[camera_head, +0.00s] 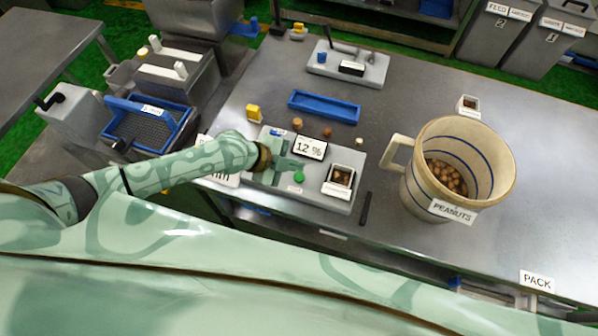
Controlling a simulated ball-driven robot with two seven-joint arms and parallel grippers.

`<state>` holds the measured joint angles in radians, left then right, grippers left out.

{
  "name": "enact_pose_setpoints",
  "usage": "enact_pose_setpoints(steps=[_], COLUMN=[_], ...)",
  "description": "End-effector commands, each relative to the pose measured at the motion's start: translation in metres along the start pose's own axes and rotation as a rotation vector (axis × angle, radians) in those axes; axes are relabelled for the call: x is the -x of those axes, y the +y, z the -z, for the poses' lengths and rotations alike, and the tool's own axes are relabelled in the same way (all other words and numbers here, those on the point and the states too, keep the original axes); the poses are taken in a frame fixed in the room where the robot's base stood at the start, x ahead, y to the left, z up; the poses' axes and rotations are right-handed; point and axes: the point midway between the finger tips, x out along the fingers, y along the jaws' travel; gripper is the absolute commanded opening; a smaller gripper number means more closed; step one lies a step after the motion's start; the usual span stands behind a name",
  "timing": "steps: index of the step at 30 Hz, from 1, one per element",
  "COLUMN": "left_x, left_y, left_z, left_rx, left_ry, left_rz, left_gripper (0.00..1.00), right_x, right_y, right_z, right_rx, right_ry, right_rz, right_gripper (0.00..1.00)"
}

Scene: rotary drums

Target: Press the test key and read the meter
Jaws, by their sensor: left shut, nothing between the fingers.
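The meter (310,148) stands on a grey base plate (322,198) on the bench, and its display reads 12 %. A green round key (299,177) sits on the base plate just below the display. My left gripper (290,165) is shut and empty, its fingertips close above and left of the green key. I cannot tell whether they touch it. A small white tray with dark contents (341,178) sits on the right part of the same plate. The left side of the plate is partly hidden by my gripper. My right gripper is not in view.
A large mug labelled PEANUTS (408,178) stands right of the meter plate. A blue tray (324,107) lies behind the meter, with small brown pieces in front of it. The bench's right side is mostly clear.

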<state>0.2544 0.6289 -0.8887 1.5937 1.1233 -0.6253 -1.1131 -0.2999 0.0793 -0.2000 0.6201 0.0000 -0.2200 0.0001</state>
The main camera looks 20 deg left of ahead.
Motion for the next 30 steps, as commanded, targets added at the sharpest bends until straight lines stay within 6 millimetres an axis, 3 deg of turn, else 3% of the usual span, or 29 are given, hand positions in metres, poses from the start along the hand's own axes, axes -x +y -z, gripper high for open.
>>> enact_pose_setpoints(steps=[8, 30], left_x=[0.02, 0.019], left_y=[-0.014, -0.013], left_z=[0.014, 0.014], left_rx=[0.0, 0.0], left_ry=[0.0, 0.0], left_rz=[0.0, -0.001], left_gripper=[0.0, 0.0], right_x=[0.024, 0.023], right_y=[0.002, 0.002], right_z=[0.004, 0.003], right_rx=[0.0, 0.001], right_ry=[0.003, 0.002], right_rz=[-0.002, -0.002], right_gripper=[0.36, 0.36])
